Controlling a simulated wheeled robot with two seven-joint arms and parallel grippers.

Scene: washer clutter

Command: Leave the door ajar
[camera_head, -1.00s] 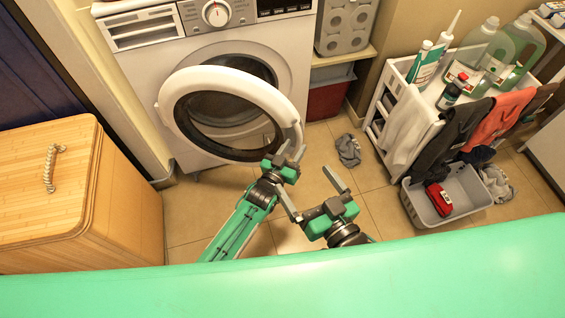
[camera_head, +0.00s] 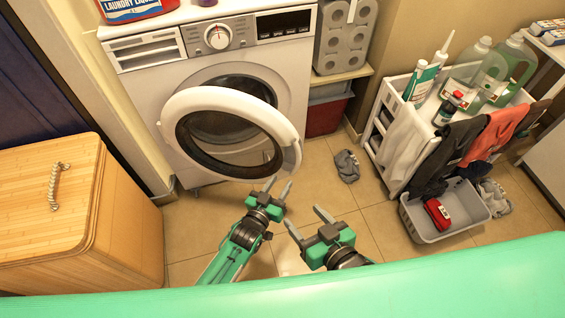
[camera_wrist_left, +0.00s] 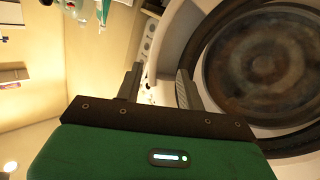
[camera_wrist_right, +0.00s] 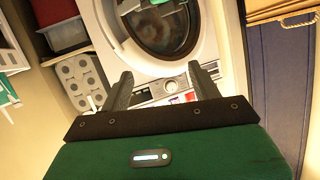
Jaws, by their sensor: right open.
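The white washer (camera_head: 140,77) stands against the back wall. Its round door (camera_head: 291,158), a white ring with dark glass, is swung partly open towards me in the head view. The door also shows large at the right of the left wrist view (camera_wrist_left: 183,57) and at the top of the right wrist view (camera_wrist_right: 207,47). My right gripper (camera_head: 305,222) is open and empty, lower and to the right, apart from the door.
A wooden hamper (camera_head: 130,215) stands at the left. A white cart (camera_head: 378,112) with bottles and hanging cloths is at the right, with a grey basket (camera_head: 462,222) beside it. A grey cloth (camera_head: 347,166) lies on the floor. Tiled floor between is otherwise clear.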

